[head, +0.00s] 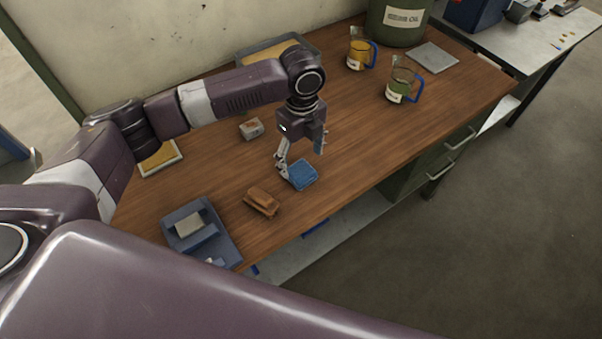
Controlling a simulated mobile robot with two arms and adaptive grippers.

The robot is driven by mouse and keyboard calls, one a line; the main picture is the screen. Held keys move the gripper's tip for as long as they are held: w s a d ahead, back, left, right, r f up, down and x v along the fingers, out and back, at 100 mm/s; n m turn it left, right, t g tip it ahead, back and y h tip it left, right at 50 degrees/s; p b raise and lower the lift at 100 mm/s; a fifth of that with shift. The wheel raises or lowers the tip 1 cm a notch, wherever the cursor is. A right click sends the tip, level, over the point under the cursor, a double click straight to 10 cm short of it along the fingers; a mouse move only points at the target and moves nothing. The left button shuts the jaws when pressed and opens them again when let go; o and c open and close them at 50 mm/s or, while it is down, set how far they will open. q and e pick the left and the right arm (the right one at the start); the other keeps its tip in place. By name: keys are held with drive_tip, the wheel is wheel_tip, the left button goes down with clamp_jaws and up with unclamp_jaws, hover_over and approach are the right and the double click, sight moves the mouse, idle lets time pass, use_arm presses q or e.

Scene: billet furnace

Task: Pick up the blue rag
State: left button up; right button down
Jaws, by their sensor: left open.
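The blue rag (303,175) is a small, folded-looking blue piece lying on the brown wooden workbench (350,190), near its front edge. My left gripper (301,162) is open and points down over the rag. One finger is at the rag's left side and the other is higher, at its upper right. I cannot tell whether a finger touches the rag. My right gripper is not in view.
A brown block or brush (262,201) lies just left of the rag. A blue-grey tray (203,231) is further left. A small box (251,129) stands behind. Two jugs with blue handles (359,54) (401,87) and a green oil drum (398,22) are at the back right.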

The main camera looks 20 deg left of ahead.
sight(303, 172)
use_arm(q)
drive_tip(key=f, duration=0.1)
drive_tip(key=f+p, duration=0.1)
drive_tip(key=f, duration=0.1)
drive_tip(key=f+p, duration=0.1)
drive_tip(key=shift+s+d+f, duration=0.25)
drive_tip(key=shift+s+d, duration=0.1)
drive_tip(key=shift+s, duration=0.05)
drive_tip(key=shift+f, duration=0.4)
drive_tip(key=shift+w, duration=0.1)
drive_tip(key=shift+c, duration=0.5)
drive_tip(key=c, duration=1.2)
drive_tip(key=shift+o, duration=0.2)
drive_tip(key=shift+r, duration=0.1)
drive_tip(key=shift+r, duration=0.6)
wheel_tip(303, 172, up, 19)
drive_tip(key=b, duration=0.4)
drive_tip(key=shift+f, duration=0.15)
